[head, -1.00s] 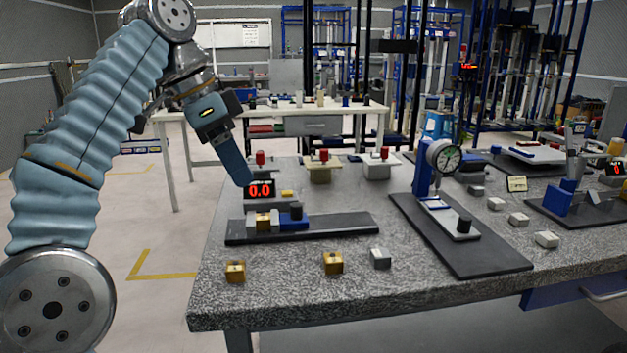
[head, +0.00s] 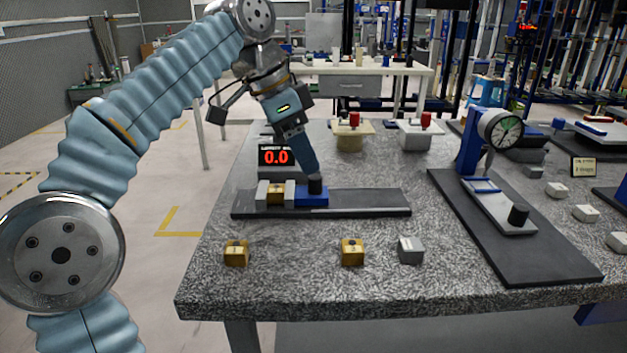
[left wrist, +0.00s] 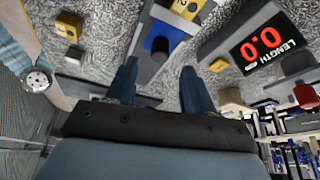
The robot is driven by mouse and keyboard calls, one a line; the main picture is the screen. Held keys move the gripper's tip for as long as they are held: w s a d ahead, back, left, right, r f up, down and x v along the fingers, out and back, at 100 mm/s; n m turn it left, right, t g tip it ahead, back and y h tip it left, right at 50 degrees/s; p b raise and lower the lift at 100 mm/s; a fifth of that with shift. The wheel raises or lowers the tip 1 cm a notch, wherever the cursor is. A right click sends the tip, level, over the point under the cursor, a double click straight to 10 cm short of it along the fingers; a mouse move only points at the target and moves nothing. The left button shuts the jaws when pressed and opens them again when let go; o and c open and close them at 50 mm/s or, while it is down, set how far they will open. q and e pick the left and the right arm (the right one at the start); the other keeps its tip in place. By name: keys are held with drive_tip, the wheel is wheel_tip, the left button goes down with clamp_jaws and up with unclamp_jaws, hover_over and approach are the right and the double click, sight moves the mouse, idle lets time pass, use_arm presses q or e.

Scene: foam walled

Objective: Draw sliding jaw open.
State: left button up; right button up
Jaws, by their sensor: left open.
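The blue sliding jaw (head: 309,199) sits on a dark base plate (head: 370,203), with a black knob (head: 315,183) upright on it. A brass block (head: 275,194) lies between this jaw and a grey fixed jaw (head: 262,191). My left gripper (head: 312,172) points down at the knob from above. In the left wrist view its two fingers (left wrist: 159,68) are apart, with the blue jaw (left wrist: 152,34) and the knob (left wrist: 160,46) just ahead, roughly in line with the gap. I cannot tell whether either finger touches the knob. My right gripper is not in view.
A length display (head: 276,157) reading 0.0 stands behind the plate. Two brass blocks (head: 236,253) (head: 352,252) and a grey block (head: 411,250) lie in front. A dial gauge stand (head: 472,155) is to the right. The plate's right part is clear.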

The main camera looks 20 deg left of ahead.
sight(314, 176)
use_arm(q)
drive_tip(key=b+x, duration=0.1)
drive_tip(key=x, duration=0.4)
drive_tip(key=shift+f, duration=0.1)
clamp_jaws()
